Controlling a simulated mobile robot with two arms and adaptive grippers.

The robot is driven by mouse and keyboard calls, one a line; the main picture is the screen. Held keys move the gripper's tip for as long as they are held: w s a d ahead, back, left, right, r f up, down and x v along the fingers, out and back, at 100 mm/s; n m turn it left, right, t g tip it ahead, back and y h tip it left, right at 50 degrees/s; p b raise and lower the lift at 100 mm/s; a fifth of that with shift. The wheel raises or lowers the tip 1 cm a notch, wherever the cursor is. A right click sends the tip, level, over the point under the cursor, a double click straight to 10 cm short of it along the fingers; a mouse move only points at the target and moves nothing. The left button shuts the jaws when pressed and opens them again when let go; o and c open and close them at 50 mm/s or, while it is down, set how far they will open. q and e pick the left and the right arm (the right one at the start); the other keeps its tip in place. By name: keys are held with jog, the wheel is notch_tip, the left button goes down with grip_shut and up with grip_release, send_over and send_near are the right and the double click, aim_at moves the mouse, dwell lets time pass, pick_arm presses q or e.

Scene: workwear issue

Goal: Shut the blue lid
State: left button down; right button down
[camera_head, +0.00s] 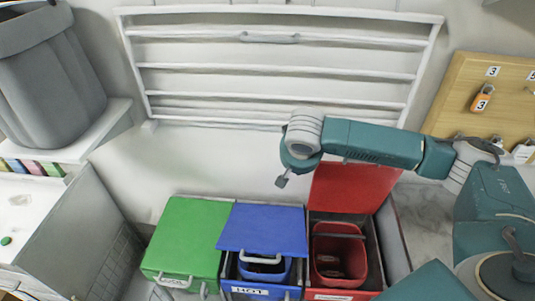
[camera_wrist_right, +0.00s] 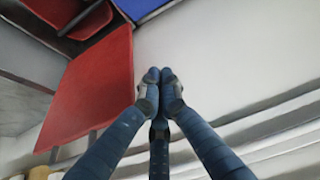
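The blue lid (camera_head: 262,228) is on the middle bin, between the green and red ones. It is partly raised at the front, and the blue inner bucket (camera_head: 266,273) shows below its handle (camera_head: 261,259). A corner of blue (camera_wrist_right: 138,6) shows at the top of the right wrist view. My right gripper (camera_head: 282,182) is above and behind the blue lid's back edge, apart from it. In the wrist view its fingertips (camera_wrist_right: 160,76) are together with nothing between them. My left gripper is not in view.
The red lid (camera_head: 348,188) stands open just right of my right gripper, above a red inner bucket (camera_head: 338,258). The green lid (camera_head: 186,236) is down at the left. A white slatted rack (camera_head: 270,70) is on the wall behind. A board with padlocks (camera_head: 505,75) hangs at the right.

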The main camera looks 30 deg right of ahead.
notch_tip(320, 180, up, 10)
jog(key=p, duration=0.3)
dwell(0.3)
jog(key=shift+f, duration=0.1)
